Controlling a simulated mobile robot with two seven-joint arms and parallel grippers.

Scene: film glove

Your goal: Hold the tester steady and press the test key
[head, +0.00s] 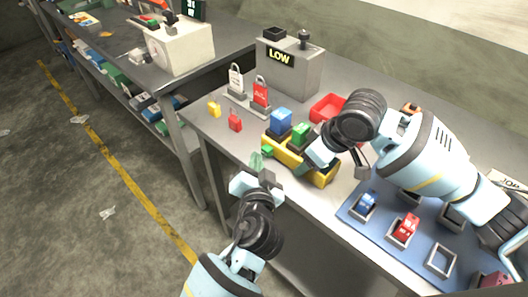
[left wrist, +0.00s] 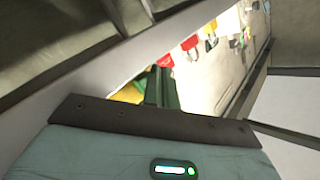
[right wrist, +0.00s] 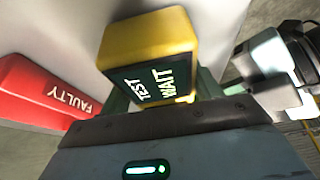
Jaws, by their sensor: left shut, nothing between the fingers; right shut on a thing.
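The yellow tester (head: 283,156) stands near the bench's front edge, with a blue block (head: 281,119) and a green block (head: 300,132) showing above it. My right gripper (head: 307,163) is shut on the tester; in the right wrist view the tester (right wrist: 150,42) sits between the fingers, with a dark panel reading TEST and WAIT. My left gripper (head: 257,163) is shut and empty, beside the tester's left end at the bench edge. In the left wrist view a little of the yellow tester (left wrist: 131,92) shows beside the fingers. I cannot make out the test key.
A red tray (head: 327,107), marked FAULTY in the right wrist view (right wrist: 45,90), lies behind the tester. Red and white padlocks, small red and yellow pieces and a grey LOW box (head: 290,68) stand left and behind. A blue board (head: 380,230) with small items lies right.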

